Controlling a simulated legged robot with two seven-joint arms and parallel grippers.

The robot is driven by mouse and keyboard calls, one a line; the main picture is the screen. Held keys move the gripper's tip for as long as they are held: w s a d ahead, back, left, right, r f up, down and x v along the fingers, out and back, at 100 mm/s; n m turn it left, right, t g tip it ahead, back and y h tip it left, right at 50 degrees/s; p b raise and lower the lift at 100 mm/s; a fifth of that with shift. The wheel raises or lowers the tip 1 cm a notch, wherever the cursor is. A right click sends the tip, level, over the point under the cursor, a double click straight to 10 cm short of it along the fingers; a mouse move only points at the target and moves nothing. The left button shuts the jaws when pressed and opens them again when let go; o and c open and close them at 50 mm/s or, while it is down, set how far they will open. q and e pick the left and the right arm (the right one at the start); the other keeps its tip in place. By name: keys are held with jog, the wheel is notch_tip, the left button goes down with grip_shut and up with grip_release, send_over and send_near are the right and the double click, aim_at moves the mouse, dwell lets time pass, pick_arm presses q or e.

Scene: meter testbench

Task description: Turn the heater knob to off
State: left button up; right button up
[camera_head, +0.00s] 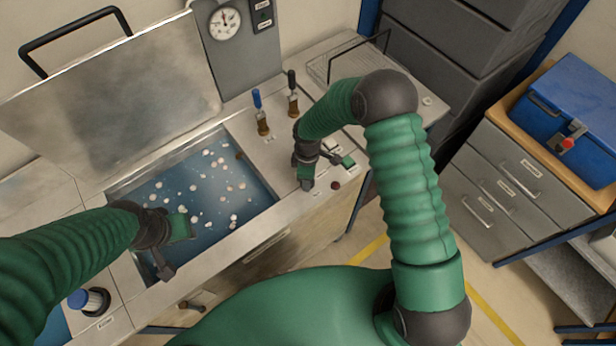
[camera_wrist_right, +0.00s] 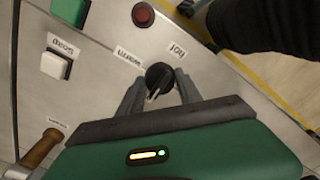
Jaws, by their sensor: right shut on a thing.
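The heater knob (camera_wrist_right: 158,77) is a round black knob with a pale pointer mark, on the light panel in the right wrist view. The pointer mark is toward the lower left of that view. A label reading like "heater" (camera_wrist_right: 128,56) is beside it. My right gripper (camera_wrist_right: 157,88) has its two grey fingers shut on the knob, one on each side. In the head view my right gripper (camera_head: 306,182) is down at the panel and hides the knob. My left gripper (camera_head: 180,250) is open and empty above the water bath.
A gauge (camera_head: 224,22) is behind.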

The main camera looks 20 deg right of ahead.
jog(key=o, duration=1)
jog(key=shift+w, duration=0.1)
jog(key=o, duration=0.4)
jog(key=shift+w+a+f, duration=0.1)
jog(key=shift+c, duration=0.2)
notch_tip(320, 180, up, 17)
jog(key=b, duration=0.2)
jog(key=shift+f, duration=0.15)
jog(key=s+d+f+m+t+b, duration=0.1)
jog(key=s+d+m+b, duration=0.1)
jog(key=s+m, duration=0.4)
jog(key=s+d+f+m+t+b, duration=0.1)
jog(key=s+d+f+m+b, duration=0.1)
jog(key=s+m, duration=0.5)
jog(key=shift+s+d+f+t, duration=0.25)
jog(key=shift+s+d, duration=0.5)
jog(key=shift+s, duration=0.4)
